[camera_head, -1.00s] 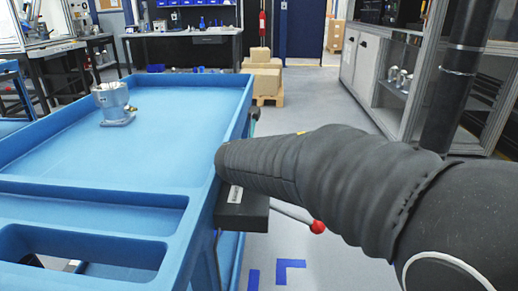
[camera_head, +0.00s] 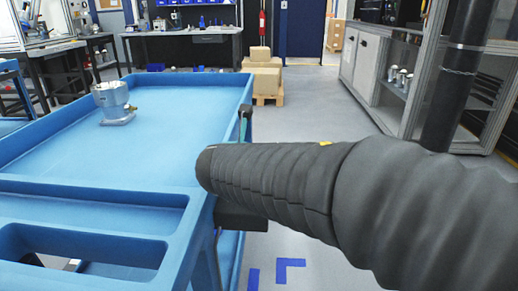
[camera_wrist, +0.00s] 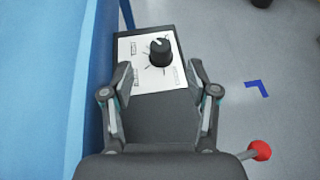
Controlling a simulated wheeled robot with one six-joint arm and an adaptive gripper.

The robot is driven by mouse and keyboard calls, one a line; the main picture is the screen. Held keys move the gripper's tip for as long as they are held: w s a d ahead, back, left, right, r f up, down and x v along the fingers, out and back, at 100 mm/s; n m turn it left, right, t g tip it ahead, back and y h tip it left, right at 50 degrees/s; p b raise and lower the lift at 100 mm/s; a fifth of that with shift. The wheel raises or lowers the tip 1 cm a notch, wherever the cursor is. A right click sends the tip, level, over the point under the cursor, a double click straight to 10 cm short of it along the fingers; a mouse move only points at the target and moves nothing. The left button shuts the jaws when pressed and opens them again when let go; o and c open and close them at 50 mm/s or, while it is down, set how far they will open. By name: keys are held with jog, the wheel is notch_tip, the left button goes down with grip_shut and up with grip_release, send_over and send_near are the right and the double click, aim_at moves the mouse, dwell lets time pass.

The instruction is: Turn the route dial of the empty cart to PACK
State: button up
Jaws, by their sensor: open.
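The blue cart (camera_head: 150,151) fills the left of the head view, with a metal housing (camera_head: 114,103) standing on its top. In the wrist view, a black route dial (camera_wrist: 160,52) with a white pointer mark sits on a white panel (camera_wrist: 137,75) of a dark box at the cart's side. The panel's printed labels are too small to read. My gripper (camera_wrist: 160,80) is open in the wrist view, its two fingers spread below the dial on either side, apart from it. In the head view my arm hides the dial and the gripper.
A red-knobbed lever (camera_wrist: 260,150) sticks out at the lower right of the wrist view. Blue floor marks (camera_head: 289,268) lie beside the cart. Cardboard boxes (camera_head: 264,75) stand on a pallet behind. A cabinet (camera_head: 372,66) stands at right, with clear floor between.

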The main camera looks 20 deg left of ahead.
jog(key=shift+v, duration=2.1)
